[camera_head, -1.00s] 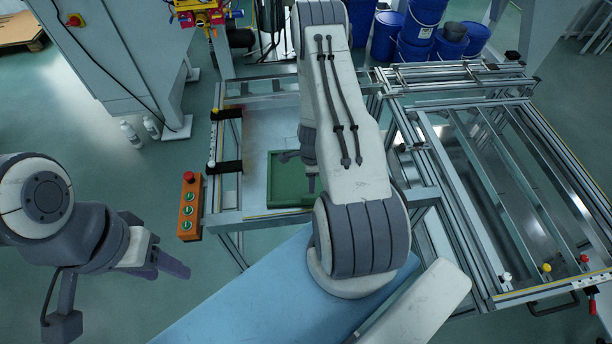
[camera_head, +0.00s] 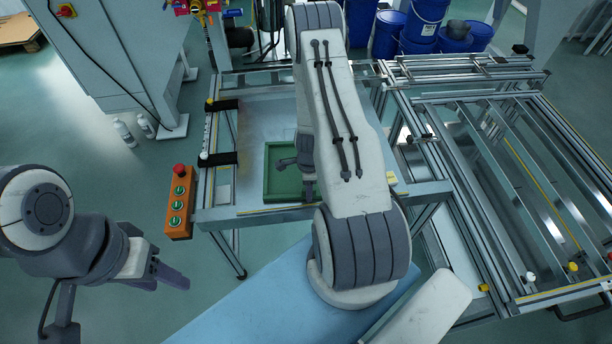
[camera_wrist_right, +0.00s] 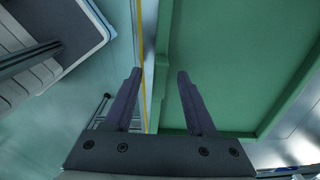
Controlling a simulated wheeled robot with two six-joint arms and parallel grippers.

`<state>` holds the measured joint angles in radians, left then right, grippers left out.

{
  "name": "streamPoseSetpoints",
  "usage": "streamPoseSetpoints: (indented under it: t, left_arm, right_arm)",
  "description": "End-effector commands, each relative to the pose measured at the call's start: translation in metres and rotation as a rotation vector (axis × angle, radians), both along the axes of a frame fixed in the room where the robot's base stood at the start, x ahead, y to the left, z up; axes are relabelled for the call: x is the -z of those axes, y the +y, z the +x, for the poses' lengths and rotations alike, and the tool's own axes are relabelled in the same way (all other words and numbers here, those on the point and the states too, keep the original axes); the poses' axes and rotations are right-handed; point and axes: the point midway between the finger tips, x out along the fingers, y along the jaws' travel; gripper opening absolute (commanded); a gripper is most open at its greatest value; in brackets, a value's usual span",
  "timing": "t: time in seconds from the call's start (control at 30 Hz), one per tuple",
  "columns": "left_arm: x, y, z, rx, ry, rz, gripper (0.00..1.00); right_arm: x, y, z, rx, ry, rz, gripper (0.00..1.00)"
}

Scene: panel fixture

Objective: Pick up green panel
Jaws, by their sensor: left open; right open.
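The green panel (camera_head: 282,184), a tray-like piece with a raised rim, lies on the grey table of the fixture, partly hidden behind my right arm. In the right wrist view the panel (camera_wrist_right: 235,65) fills the upper right. My right gripper (camera_wrist_right: 158,75) is open and empty, with the panel's near edge showing between its two fingers. In the head view the right gripper (camera_head: 297,176) is partly hidden by its own arm, over the panel. I cannot tell how high it is above the panel. My left gripper (camera_head: 170,278) is open and empty at lower left, away from the table.
An orange button box (camera_head: 179,203) is at the table's left corner. A metal frame rack (camera_head: 500,170) stands to the right. Blue buckets (camera_head: 410,35) are behind. A grey cabinet (camera_head: 110,55) stands at upper left. Floor around my left gripper is clear.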

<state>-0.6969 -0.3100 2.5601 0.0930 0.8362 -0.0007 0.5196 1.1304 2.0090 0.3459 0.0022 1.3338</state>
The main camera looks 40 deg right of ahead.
Motion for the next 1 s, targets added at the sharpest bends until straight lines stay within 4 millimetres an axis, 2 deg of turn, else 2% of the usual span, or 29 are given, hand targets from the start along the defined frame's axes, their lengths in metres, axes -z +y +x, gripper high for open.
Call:
streamPoseSetpoints:
  t: [0.03, 0.07, 0.33, 0.47, 0.5, 1.0]
  left_arm:
    - [0.0096, 0.0, 0.0, 0.0, 0.0, 0.0, 0.5]
    - [0.0106, 0.0, 0.0001, 0.0, 0.0, 0.0, 0.5]
    - [0.0088, -0.0001, 0.0, 0.0, 0.0, 0.0, 0.5]
    - [0.0088, -0.0001, 0.0, 0.0, 0.0, 0.0, 0.5]
    - [0.0088, -0.0001, 0.0, 0.0, 0.0, 0.0, 0.5]
    - [0.0089, -0.0001, 0.0, 0.0, 0.0, 0.0, 0.5]
  right_arm:
    - [0.0098, -0.0003, 0.0, 0.0, 0.0, 0.0, 0.56]
    - [0.0108, -0.0003, 0.0001, 0.001, 0.0, 0.0, 0.56]
    - [0.0091, -0.0005, 0.0001, 0.002, -0.001, -0.001, 0.56]
    - [0.0092, -0.0004, 0.0001, 0.002, 0.0, 0.0, 0.07]
    - [0.0092, -0.0005, 0.0001, 0.002, -0.001, -0.001, 0.0]
    - [0.0092, -0.0008, 0.0006, 0.001, -0.002, -0.001, 0.0]
